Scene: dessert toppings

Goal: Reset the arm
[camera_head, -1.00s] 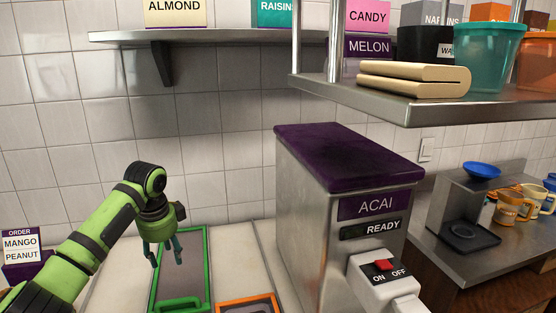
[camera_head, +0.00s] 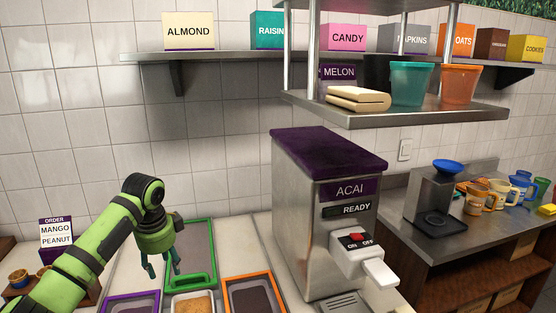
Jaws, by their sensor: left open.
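My left arm comes in from the lower left, green with black joints. My left gripper (camera_head: 162,267) points down with its two fingers apart and nothing between them. It hangs at the left side of a green-rimmed tray (camera_head: 213,240) on the pale counter. I cannot tell how high above the counter the fingertips are. My right gripper is not in view.
An acai machine (camera_head: 300,220) stands right of the trays. An orange-rimmed tray (camera_head: 270,276), a purple-rimmed tray (camera_head: 152,296) and a tan-filled container (camera_head: 193,306) sit in front. An order card (camera_head: 56,232) stands at left. A metal shelf (camera_head: 420,112) overhangs at upper right.

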